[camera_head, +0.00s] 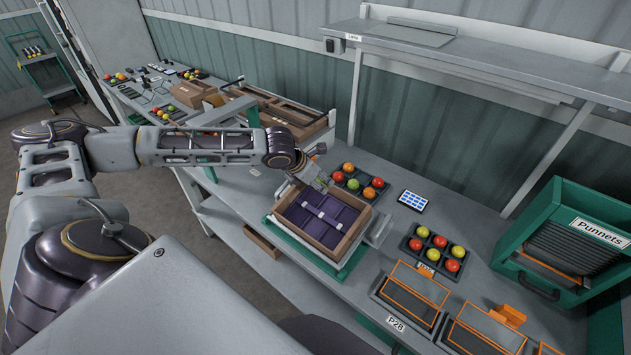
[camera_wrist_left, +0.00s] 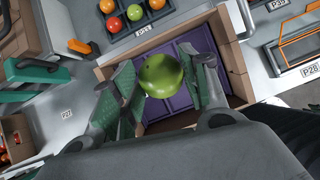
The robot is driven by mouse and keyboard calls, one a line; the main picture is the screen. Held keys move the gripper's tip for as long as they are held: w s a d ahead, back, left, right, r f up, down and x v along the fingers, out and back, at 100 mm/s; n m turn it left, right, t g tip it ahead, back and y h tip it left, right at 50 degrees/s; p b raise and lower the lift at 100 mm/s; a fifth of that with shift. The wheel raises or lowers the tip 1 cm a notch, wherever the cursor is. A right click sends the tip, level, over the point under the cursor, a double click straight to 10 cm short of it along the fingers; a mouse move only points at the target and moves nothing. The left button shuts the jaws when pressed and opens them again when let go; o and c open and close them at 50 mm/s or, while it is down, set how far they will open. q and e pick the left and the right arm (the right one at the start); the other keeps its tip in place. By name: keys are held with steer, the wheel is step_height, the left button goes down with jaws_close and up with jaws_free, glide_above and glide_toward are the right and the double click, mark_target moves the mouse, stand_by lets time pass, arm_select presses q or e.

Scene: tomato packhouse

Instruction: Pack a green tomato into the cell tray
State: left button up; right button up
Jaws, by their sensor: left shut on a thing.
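My left gripper (camera_head: 321,183) is above the far left part of the purple cell tray (camera_head: 322,224) in the head view. In the left wrist view my left gripper (camera_wrist_left: 166,80) is shut on a green tomato (camera_wrist_left: 160,74), with a finger on each side of it. The purple tray (camera_wrist_left: 186,108) shows below and behind the tomato. The tray lies in an open brown box (camera_head: 346,241). The cells that I can see are empty. In the head view the held tomato is mostly hidden by the gripper. My right gripper is not in view.
A dark tray (camera_head: 357,184) of red and orange tomatoes stands just behind the box. Another dark tray (camera_head: 436,250) with red and green tomatoes is to the right. A green Punnets rack (camera_head: 564,237) stands at the far right. A shelf (camera_head: 470,60) overhangs the back of the bench.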

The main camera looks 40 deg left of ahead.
arm_select(q)
steer(key=shift+w+d+r+n+t, duration=0.1)
steer(key=shift+w+d+n+t, duration=0.05)
steer(key=shift+n+t, duration=0.15)
steer(key=shift+f, duration=0.2)
stand_by(0.6)
steer(key=shift+w+f, duration=0.25)
steer(key=shift+f, duration=0.4)
steer(key=shift+w+f+b, duration=0.15)
steer(key=shift+f+b, duration=0.25)
steer(key=shift+f, duration=0.25)
steer(key=shift+w+f+b, duration=0.15)
steer(key=shift+f+b, duration=0.25)
steer(key=shift+f, duration=0.25)
steer(key=shift+w+d+f+b, duration=0.1)
steer(key=shift+w+f+b, duration=0.5)
steer(key=shift+f, duration=1.05)
steer(key=shift+w+f+b, duration=0.3)
steer(key=shift+f+b, duration=0.55)
steer(key=shift+f, duration=0.85)
steer(key=shift+w+d+f+b, duration=0.1)
steer(key=shift+w+f+b, duration=0.5)
steer(key=shift+f, duration=1.05)
steer(key=shift+f, duration=0.55)
steer(key=o, duration=0.8)
